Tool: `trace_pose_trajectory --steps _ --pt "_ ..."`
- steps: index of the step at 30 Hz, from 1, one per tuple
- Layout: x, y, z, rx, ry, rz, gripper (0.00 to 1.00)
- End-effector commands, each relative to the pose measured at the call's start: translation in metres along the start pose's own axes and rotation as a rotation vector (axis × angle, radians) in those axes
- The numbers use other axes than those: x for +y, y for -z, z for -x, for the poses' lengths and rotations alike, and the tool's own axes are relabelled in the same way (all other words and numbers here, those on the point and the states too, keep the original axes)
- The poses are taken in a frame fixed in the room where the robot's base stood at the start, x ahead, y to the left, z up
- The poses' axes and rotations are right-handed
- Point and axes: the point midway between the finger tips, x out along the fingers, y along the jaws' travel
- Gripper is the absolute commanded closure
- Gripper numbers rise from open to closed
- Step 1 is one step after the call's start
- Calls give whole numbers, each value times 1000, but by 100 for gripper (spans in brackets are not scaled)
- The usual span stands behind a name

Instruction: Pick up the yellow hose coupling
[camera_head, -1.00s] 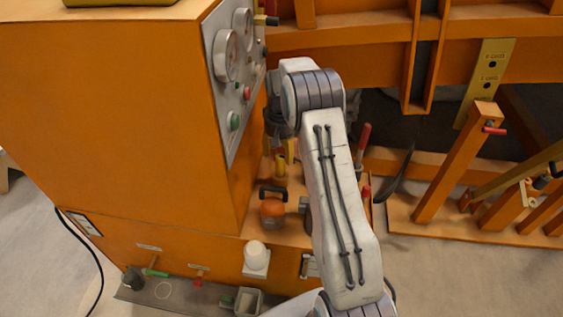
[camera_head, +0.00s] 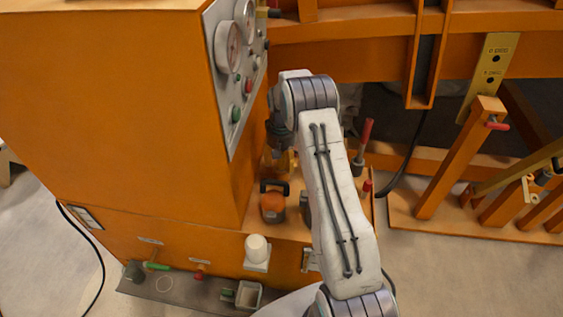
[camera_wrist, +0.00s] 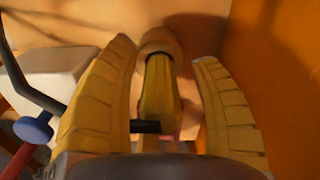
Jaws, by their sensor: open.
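The yellow hose coupling (camera_wrist: 160,92) stands between the two ridged, yellowish fingers of my gripper (camera_wrist: 166,52) in the wrist view. Gaps show on both sides of it, so the fingers are open around it and not closed on it. Its upper end has a dark ring and a rounded tan part. A short black bar crosses near its lower end. In the head view my gripper (camera_head: 279,163) is low beside the orange cabinet, partly hidden by my arm, and the coupling cannot be told apart there.
The orange cabinet wall (camera_head: 110,110) with gauges rises close at left. An orange container with a black handle (camera_head: 272,205) stands on the shelf in front. A red-handled tool (camera_head: 365,140) is to the right. A white knob (camera_head: 257,248) sits lower.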

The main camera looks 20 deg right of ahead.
Motion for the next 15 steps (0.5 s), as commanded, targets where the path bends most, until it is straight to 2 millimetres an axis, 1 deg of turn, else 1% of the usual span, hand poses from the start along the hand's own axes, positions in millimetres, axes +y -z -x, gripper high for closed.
trace_pose_trajectory --steps 1,2,15 --pt "0 0 0 0 0 0 43" --pt "0 0 0 0 0 0 40" --pt "0 0 0 0 0 0 80"
